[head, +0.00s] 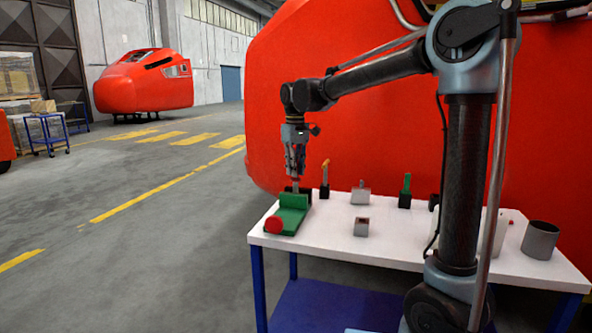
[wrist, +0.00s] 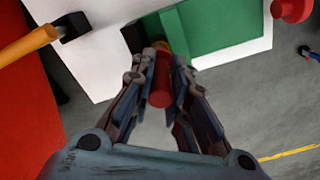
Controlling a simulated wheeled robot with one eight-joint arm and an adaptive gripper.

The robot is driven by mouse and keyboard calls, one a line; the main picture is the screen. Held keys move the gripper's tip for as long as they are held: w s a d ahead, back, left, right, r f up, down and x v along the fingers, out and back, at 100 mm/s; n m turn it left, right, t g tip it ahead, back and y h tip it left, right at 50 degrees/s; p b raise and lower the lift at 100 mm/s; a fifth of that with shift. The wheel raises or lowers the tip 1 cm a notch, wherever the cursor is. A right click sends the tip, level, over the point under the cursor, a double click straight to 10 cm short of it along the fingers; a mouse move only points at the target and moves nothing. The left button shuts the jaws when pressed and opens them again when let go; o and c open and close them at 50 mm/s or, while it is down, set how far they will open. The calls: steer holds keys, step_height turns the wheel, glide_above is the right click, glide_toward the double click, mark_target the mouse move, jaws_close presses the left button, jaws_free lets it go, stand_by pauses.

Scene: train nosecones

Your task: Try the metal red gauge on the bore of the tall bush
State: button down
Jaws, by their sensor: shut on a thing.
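My gripper (head: 295,174) points down over the left end of the white table. In the wrist view my gripper (wrist: 161,72) is shut on the red gauge (wrist: 160,92), a red cylinder between the fingers. A green vise (head: 292,212) with a red knob (head: 274,225) lies just below; the vise also shows in the wrist view (wrist: 225,28). A small brownish-gold piece (wrist: 177,36) shows beyond the fingertips by the vise jaws, perhaps the tall bush. The fingers hide the gauge's far end, so I cannot tell whether it touches or enters a bore.
On the white table (head: 325,241) stand an orange-handled piece (head: 325,170) in a black holder, a green-handled piece (head: 406,183) in another, and two grey blocks (head: 361,196) (head: 361,228). A grey cylindrical container (head: 540,241) stands at the right end. A large red nosecone (head: 330,130) rises behind.

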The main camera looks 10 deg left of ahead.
steer(key=shift+r, duration=0.1)
steer(key=shift+r, duration=2.8)
